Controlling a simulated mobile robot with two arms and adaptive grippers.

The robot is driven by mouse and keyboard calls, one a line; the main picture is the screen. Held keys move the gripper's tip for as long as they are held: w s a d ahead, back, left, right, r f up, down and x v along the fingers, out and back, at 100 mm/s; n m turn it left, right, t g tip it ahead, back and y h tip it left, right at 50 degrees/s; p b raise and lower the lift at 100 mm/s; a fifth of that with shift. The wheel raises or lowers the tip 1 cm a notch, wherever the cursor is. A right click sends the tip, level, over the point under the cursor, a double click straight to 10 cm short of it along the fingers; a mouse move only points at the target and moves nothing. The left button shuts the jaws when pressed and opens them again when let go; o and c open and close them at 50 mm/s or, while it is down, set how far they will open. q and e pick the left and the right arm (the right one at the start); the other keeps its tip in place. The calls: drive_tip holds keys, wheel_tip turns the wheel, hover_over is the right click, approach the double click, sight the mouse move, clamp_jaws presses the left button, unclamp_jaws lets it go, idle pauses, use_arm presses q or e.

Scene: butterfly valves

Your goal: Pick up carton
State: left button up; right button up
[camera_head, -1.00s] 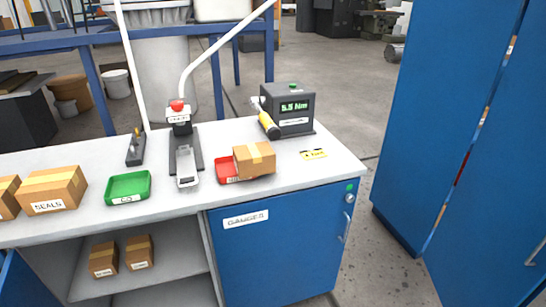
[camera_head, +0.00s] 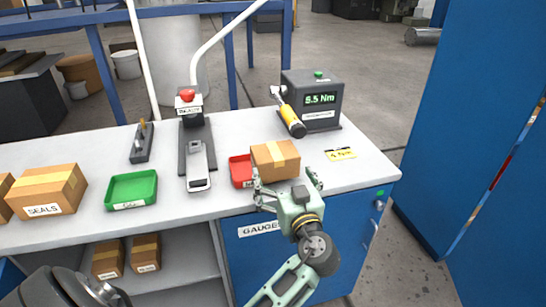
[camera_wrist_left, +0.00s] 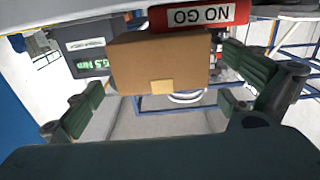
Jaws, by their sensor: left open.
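The right gripper is not seen.
A torque tester (camera_head: 312,100) with a yellow-handled tool (camera_head: 292,121) stands behind the carton. A yellow label (camera_head: 341,154) lies to the right.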

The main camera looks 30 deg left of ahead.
sight(275, 158)
use_arm(q)
drive_tip(key=p+x, duration=0.2)
drive_tip(key=x, duration=0.5)
drive_tip(key=shift+r+p, duration=0.15)
drive_tip(key=shift+p, duration=0.2)
drive_tip(key=shift+w+a+f, duration=0.15)
drive_tip(key=shift+a+f, duration=0.05)
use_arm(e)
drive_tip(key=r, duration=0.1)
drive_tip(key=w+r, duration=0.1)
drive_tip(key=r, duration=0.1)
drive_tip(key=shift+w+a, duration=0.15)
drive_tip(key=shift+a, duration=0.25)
use_arm(q)
drive_tip(key=shift+d+r, duration=0.1)
drive_tip(key=shift+d, duration=0.05)
drive_tip(key=shift+c, duration=0.5)
drive_tip(key=c, duration=1.7)
drive_tip(key=shift+o, duration=0.2)
drive_tip(key=shift+r, duration=0.1)
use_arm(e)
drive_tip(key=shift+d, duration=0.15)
